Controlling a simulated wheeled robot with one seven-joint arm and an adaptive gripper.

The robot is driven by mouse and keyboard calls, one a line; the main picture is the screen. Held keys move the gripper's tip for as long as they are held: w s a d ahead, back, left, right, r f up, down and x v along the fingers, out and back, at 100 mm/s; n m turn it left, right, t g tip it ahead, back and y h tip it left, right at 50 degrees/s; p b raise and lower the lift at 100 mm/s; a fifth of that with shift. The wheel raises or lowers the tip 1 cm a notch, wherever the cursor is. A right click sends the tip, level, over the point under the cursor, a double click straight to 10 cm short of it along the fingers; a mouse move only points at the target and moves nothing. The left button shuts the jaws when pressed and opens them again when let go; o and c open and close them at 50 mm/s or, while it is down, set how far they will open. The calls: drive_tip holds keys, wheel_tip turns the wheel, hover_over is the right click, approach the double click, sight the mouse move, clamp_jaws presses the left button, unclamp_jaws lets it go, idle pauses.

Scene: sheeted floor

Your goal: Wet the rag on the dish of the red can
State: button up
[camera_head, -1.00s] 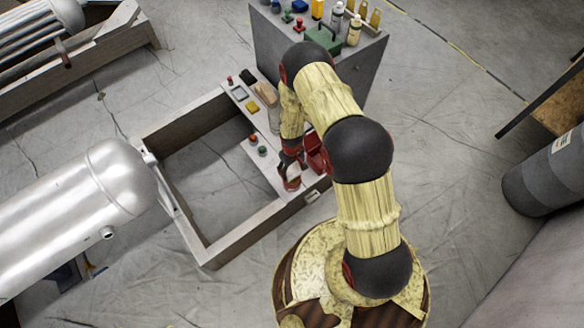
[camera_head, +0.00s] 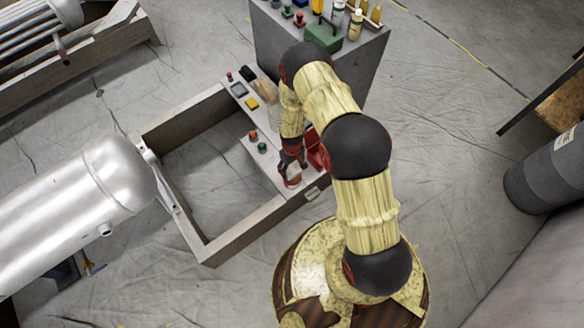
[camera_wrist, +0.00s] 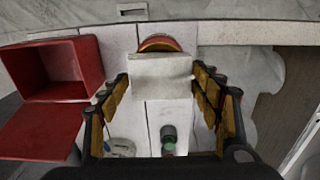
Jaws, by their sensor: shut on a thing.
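My gripper (camera_wrist: 160,98) is shut on a pale, flat rag (camera_wrist: 160,76), held between its two fingers in the wrist view. Just beyond the rag's far edge is the rounded orange-red rim of the red can's dish (camera_wrist: 160,43). The rag hides most of the dish, and I cannot tell whether they touch. In the head view, the rag (camera_head: 294,171) hangs below my gripper (camera_head: 291,160), right at the red can (camera_head: 291,183). My arm partly hides this spot.
An open red box (camera_wrist: 58,70) stands left of my gripper in the wrist view. A green knob (camera_wrist: 168,135) sits on the pale board (camera_head: 271,164). Several bottles and a green box (camera_head: 323,36) stand on the grey cabinet. The frame's middle is open floor.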

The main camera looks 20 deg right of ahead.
sight(292, 169)
drive_tip(key=shift+f+b, duration=0.85)
drive_tip(key=shift+f, duration=0.25)
idle(1.0)
idle(0.5)
drive_tip(key=shift+r+p, duration=2.25)
drive_tip(key=shift+r, duration=1.3)
